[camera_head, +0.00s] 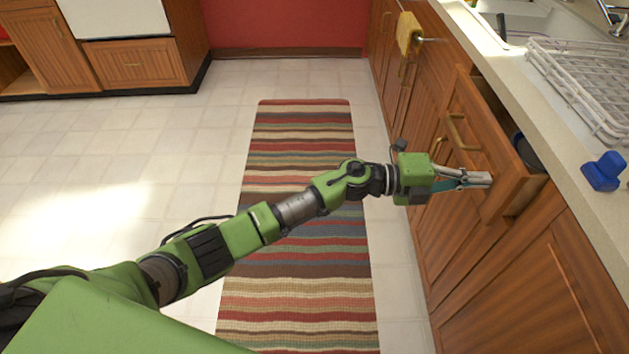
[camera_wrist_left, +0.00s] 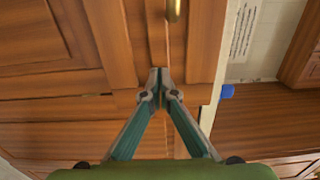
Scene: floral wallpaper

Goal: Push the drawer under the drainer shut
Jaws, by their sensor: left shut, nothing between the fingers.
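The wooden drawer (camera_head: 497,150) under the white dish drainer (camera_head: 585,85) stands partly open, its front jutting out from the cabinet. A brass handle (camera_head: 457,132) is on its front, and it also shows at the top of the left wrist view (camera_wrist_left: 173,10). Something dark and round (camera_head: 525,152) is inside the drawer. My left gripper (camera_head: 490,180) is shut and empty, its fingertips at the near part of the drawer front, below the handle in the head view. I cannot tell whether the tips touch the wood. In the left wrist view the fingertips (camera_wrist_left: 160,75) meet in front of the wood. My right gripper is not in view.
The pale counter (camera_head: 560,150) runs above the cabinets, with a blue object (camera_head: 604,172) near its edge. A yellow towel (camera_head: 408,33) hangs farther along the cabinets. A striped rug (camera_head: 300,260) lies on the floor; the tiles to the left are clear.

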